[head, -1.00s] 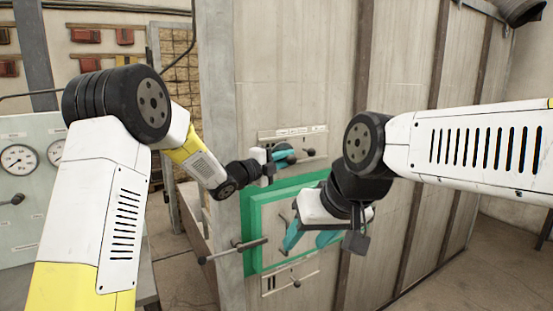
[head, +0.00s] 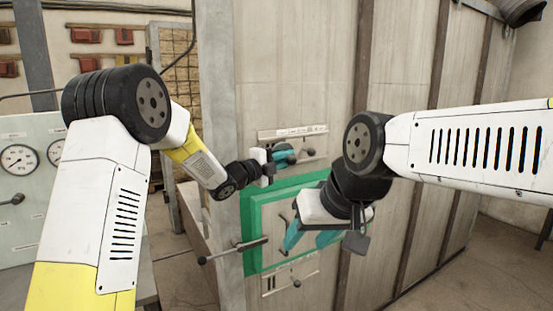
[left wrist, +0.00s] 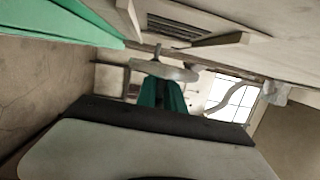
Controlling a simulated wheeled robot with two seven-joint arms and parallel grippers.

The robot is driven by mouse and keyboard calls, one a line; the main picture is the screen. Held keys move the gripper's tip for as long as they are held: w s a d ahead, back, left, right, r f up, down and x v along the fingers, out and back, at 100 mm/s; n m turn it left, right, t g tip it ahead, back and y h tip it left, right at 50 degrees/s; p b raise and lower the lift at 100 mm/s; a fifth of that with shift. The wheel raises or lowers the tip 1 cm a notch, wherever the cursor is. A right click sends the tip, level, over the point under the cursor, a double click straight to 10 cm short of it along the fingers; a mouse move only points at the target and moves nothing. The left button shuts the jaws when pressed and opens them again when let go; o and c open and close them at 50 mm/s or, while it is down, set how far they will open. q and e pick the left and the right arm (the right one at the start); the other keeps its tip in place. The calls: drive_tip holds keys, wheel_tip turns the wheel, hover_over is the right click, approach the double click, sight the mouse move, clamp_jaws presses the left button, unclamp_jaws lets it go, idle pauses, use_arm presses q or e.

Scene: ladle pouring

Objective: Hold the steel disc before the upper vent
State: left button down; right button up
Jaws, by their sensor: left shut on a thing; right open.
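The steel disc (left wrist: 165,71) is a flat grey round in the left wrist view, seen at a shallow angle at the tips of my teal left fingers (left wrist: 162,93). In the head view my left gripper (head: 285,154) is shut at the upper vent plate (head: 292,132); the disc cannot be made out clearly there. The dark slots of a vent (left wrist: 174,28) show beyond the disc in the left wrist view, with a gap between them in the picture. My right gripper (head: 310,238) is open and empty in front of the green-framed door.
The green door frame (head: 250,235) sits in the pale wall below the upper vent. A dark bar handle (head: 232,251) sticks out at its left. A lower vent plate (head: 275,285) with a knob is underneath. A gauge panel (head: 25,200) stands at the left.

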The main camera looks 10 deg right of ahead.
use_arm(q)
drive_tip(key=s+d, duration=0.4)
drive_tip(key=s, duration=0.7)
idle(0.3)
drive_tip(key=shift+s, duration=0.1)
idle(0.3)
